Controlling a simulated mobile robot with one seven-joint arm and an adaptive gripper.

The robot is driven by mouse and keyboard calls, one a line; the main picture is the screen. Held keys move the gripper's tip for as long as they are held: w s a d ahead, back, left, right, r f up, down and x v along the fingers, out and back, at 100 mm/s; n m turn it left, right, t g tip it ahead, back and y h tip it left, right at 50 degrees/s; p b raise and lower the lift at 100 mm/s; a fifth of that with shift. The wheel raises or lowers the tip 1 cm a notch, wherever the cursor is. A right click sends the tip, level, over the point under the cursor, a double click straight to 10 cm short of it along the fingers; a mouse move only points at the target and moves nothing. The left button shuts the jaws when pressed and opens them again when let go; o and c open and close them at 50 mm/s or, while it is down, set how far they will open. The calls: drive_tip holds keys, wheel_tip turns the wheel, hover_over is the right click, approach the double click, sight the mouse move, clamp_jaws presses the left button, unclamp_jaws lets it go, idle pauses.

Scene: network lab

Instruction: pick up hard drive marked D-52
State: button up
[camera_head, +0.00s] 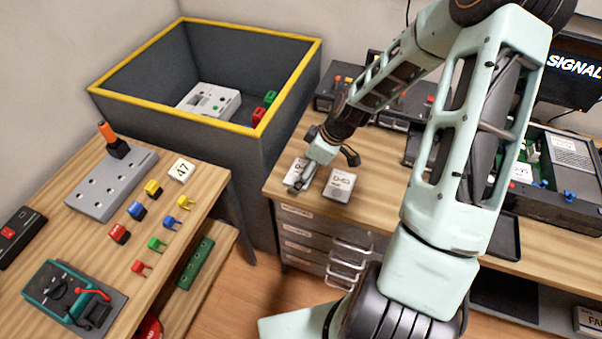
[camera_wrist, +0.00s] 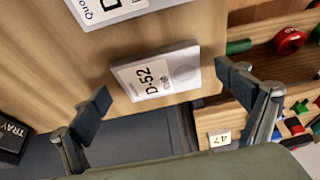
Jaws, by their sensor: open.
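The hard drive marked D-52 (camera_wrist: 150,76) is a flat white-grey block with a printed label. It lies on the wooden bench near its edge, between my open fingers in the wrist view. My gripper (camera_wrist: 168,95) is open and empty, with one finger to each side of the drive; I see no contact. In the head view my gripper (camera_head: 301,184) hangs over this drive (camera_head: 294,169) and hides part of it. A second labelled drive (camera_head: 341,184) lies to its right; it also shows at the top of the wrist view (camera_wrist: 115,10), its number cut off.
A dark bin with a yellow rim (camera_head: 180,109) stands left of the bench. Drawers with wire handles (camera_head: 348,262) are below the bench edge. A left table holds a grey block with holes (camera_head: 112,186) and several coloured connectors. An open equipment case (camera_head: 560,175) is at right.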

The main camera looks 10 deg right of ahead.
drive_tip(key=shift+c, duration=0.5)
drive_tip(key=c, duration=1.3)
drive_tip(key=shift+r, duration=0.15)
